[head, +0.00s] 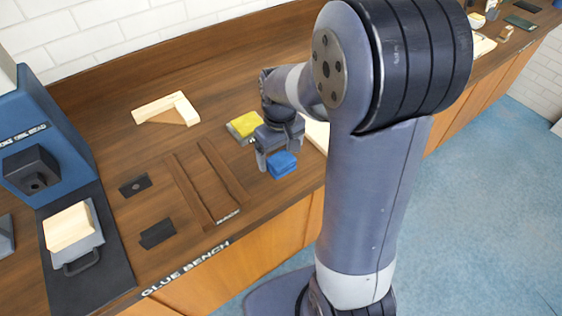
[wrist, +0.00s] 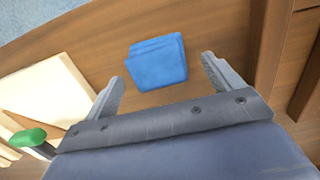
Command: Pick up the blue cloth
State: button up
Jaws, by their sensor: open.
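The blue cloth (head: 282,164) lies folded on the wooden bench near its front edge in the head view. It also shows in the wrist view (wrist: 158,62), flat on the wood beyond my fingertips and between their lines. My gripper (head: 278,158) is open and empty. In the head view it is over the cloth, with one finger to its left and the other behind it. In the wrist view both fingers of my gripper (wrist: 165,72) are spread wide. I cannot tell the exact height above the cloth.
A yellow-topped block (head: 244,124) sits just behind my gripper. Dark wooden rails (head: 205,182) lie to the left. An L-shaped pale wood piece (head: 167,108) is at the back. A blue machine (head: 45,150) stands at the far left. A green-tipped item (wrist: 27,138) lies near pale boards (wrist: 48,92).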

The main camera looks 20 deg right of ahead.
aim_at(281, 160)
jog(key=shift+d+f, duration=0.1)
jog(key=shift+f, duration=1.4)
jog(key=shift+c, duration=0.2)
jog(key=c, duration=1)
notch_tip(281, 160, up, 10)
jog(key=shift+r, duration=0.1)
jog(key=o, duration=0.4)
jog(key=c, duration=0.3)
jog(key=shift+c, duration=0.2)
